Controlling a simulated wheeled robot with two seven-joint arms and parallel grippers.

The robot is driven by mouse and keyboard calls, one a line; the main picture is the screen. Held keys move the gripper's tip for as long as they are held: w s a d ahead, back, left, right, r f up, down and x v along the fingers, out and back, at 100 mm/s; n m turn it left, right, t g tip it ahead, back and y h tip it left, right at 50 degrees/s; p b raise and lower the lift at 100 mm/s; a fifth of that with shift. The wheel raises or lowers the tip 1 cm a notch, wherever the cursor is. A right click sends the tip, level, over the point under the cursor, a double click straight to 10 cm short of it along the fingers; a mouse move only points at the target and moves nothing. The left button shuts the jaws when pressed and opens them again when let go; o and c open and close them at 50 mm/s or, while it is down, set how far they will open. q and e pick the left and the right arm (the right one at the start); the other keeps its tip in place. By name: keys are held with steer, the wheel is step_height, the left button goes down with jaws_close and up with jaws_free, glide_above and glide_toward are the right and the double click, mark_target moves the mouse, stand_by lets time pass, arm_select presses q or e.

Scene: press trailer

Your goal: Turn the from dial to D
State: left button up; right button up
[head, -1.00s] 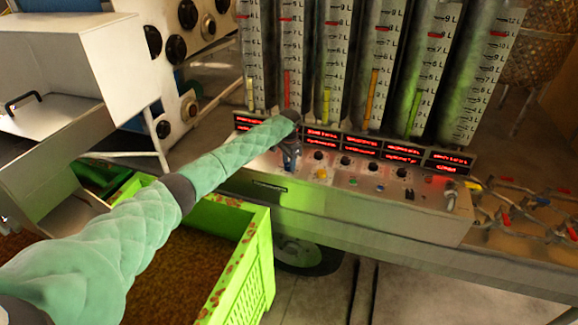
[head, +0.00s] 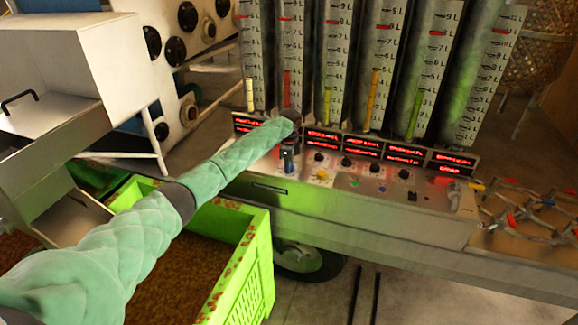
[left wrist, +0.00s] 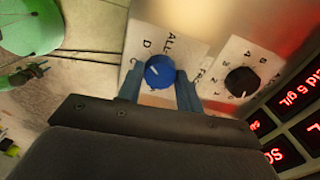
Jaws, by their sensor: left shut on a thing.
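The blue dial (left wrist: 159,72) sits on a white label plate (left wrist: 184,47) in the left wrist view. The plate bears the letters ALL, D and others that are harder to read. The dial's white mark points up and left, towards the D side; I cannot tell whether it lines up exactly with D. My left gripper (left wrist: 159,82) has its two blue-grey fingers on either side of the dial, shut on it. In the head view my left gripper (head: 289,158) is at the left part of the control panel (head: 340,190), and its wrist hides part of the panel. My right gripper is not in view.
A black dial (left wrist: 242,82) with its own label stands close to the right of the blue dial. Red digital displays (head: 402,153) and tall graduated tubes (head: 380,70) rise behind the panel. A green crate (head: 240,265) stands in front at the left.

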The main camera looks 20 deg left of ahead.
arm_select(q)
steer(key=shift+w+r+m, duration=0.1)
steer(key=shift+m, duration=0.3)
steer(key=o, duration=0.9)
steer(key=shift+o, duration=0.5)
steer(key=shift+r+b, duration=0.15)
steer(key=shift+b, duration=0.15)
steer(key=shift+a+r+b, duration=0.1)
steer(key=shift+r+b, duration=1.2)
steer(key=shift+r, duration=2.4)
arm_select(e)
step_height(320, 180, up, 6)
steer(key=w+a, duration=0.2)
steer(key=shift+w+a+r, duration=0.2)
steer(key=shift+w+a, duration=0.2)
